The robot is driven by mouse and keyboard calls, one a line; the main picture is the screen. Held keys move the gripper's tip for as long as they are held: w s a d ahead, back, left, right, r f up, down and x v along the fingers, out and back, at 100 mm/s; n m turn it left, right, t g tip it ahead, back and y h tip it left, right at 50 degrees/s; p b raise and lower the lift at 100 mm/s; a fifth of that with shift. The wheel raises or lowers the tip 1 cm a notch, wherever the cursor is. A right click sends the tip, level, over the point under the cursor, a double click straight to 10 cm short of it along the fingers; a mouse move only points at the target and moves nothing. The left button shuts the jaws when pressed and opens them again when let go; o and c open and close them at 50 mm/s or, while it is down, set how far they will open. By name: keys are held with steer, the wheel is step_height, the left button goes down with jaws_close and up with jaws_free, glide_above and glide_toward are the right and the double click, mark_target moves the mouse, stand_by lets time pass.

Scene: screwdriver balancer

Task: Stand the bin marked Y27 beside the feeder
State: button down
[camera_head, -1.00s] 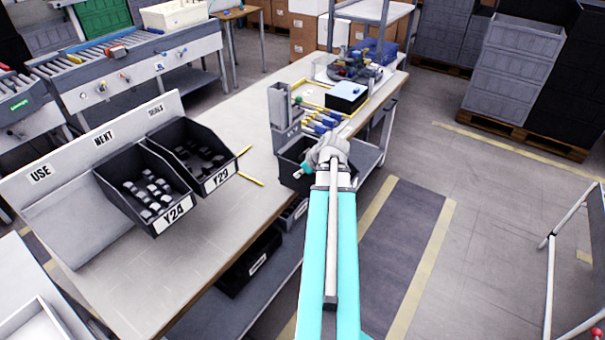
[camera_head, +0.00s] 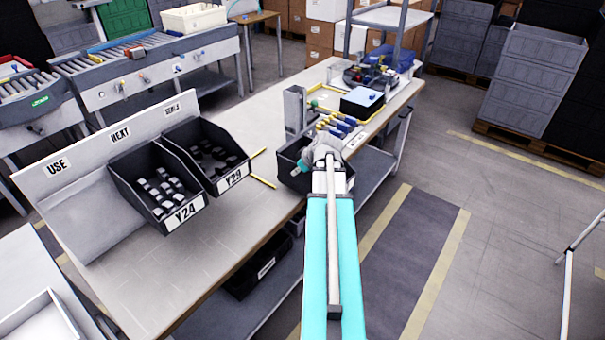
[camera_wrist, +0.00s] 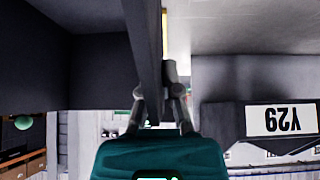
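My gripper (camera_head: 325,158) is over the bench's right edge, at a dark bin (camera_head: 287,176). In the wrist view my gripper's fingers (camera_wrist: 160,98) lie on either side of a thin dark wall of this bin (camera_wrist: 138,40) and appear shut on it. The bin's label is not visible, so I cannot read Y27. A grey upright channel (camera_head: 294,108) stands just behind the bin. Farther back is a black box with a pale blue top (camera_head: 362,101). I cannot tell which of these is the feeder.
Bins Y24 (camera_head: 160,190) and Y29 (camera_head: 212,160) hold small parts at the labelled board (camera_head: 90,150). Several screwdrivers (camera_head: 337,125) lie behind the held bin. Another dark bin (camera_head: 258,268) sits on the lower shelf. The bench top (camera_head: 215,235) is clear in front.

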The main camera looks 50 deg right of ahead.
mark_target(279, 162)
steer(key=shift+w+a+f+b, duration=0.1)
steer(key=shift+w+f+b, duration=0.2)
steer(key=shift+w, duration=1.2)
steer(key=shift+w+d+f+b, duration=0.1)
steer(key=shift+w+f+b, duration=0.15)
steer(key=shift+w, duration=1.2)
steer(key=shift+w+a+f+b, duration=0.1)
steer(key=shift+w+f+b, duration=0.2)
steer(key=shift+w, duration=1.2)
steer(key=shift+w+a+f+b, duration=0.1)
steer(key=shift+w+f+b, duration=0.3)
steer(key=shift+w, duration=1.2)
steer(key=shift+w+a+f+b, duration=0.1)
steer(key=shift+w+f+b, duration=0.3)
steer(key=shift+w, duration=1.25)
steer(key=shift+w+a+f+b, duration=0.1)
steer(key=shift+w+f+b, duration=0.3)
steer(key=shift+w, duration=1.2)
steer(key=shift+f, duration=0.25)
steer(key=c, duration=0.7)
jaws_free()
steer(key=shift+r, duration=0.15)
